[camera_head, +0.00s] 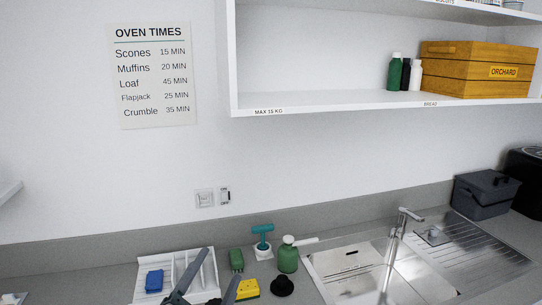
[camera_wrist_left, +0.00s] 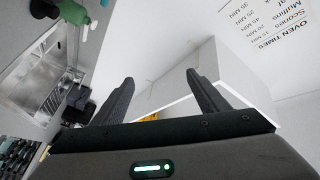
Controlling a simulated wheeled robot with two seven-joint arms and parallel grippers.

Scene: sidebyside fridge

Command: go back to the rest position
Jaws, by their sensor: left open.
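My left gripper (camera_head: 221,264) shows at the bottom of the head view, its two dark fingers rising into the picture in front of the counter. In the left wrist view its fingers (camera_wrist_left: 160,76) stand wide apart with nothing between them, and the picture is tilted, with the wall and the shelf unit beyond the fingertips. My right gripper is not in view.
A white tray (camera_head: 208,280) with a blue sponge (camera_head: 154,281) lies near the gripper. A yellow sponge (camera_head: 248,289), black knob-like item (camera_head: 282,286) and green bottle (camera_head: 288,258) stand right of it. The sink (camera_head: 360,283) is further right. A shelf (camera_head: 330,101) hangs above.

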